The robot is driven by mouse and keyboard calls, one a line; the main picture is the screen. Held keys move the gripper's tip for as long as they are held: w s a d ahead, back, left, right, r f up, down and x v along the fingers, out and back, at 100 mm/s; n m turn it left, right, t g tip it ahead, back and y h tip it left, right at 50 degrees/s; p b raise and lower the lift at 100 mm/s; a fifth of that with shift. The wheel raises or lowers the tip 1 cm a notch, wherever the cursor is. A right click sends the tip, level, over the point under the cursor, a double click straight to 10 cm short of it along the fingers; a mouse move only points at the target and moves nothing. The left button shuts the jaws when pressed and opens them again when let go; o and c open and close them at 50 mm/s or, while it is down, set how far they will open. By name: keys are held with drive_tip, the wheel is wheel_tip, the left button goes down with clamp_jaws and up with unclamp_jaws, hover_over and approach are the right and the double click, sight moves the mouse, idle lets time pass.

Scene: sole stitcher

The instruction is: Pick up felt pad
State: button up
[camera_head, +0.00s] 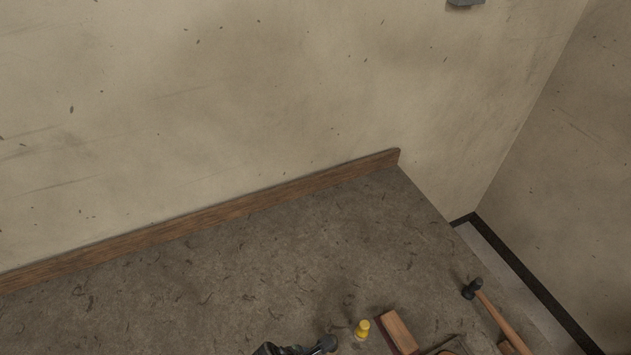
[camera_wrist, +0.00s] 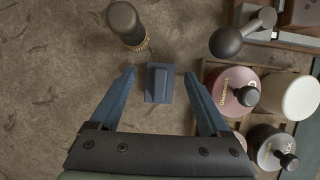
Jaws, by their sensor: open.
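A small dark blue-grey piece that looks like the felt pad (camera_wrist: 158,94) lies on the worktop in the wrist view. It has a flat square base and a raised block across its middle. My gripper (camera_wrist: 160,74) is open, with one blue finger on each side of the piece and a gap on both sides. Nothing is held. I cannot tell how far above the piece the fingertips are. I cannot make out the pad in the head view.
A dark cylinder (camera_wrist: 124,20) stands just beyond the left fingertip. A dark ball-ended tool (camera_wrist: 226,42) and a wooden rack with round-lidded jars (camera_wrist: 232,88) are close on the right. In the head view, a yellow piece (camera_head: 362,330) and a hammer (camera_head: 488,305) are near the bottom.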

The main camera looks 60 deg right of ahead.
clamp_jaws()
drive_tip(key=shift+r, duration=0.15)
wheel_tip(320, 180, up, 10)
drive_tip(key=shift+f, duration=0.1)
idle(0.7)
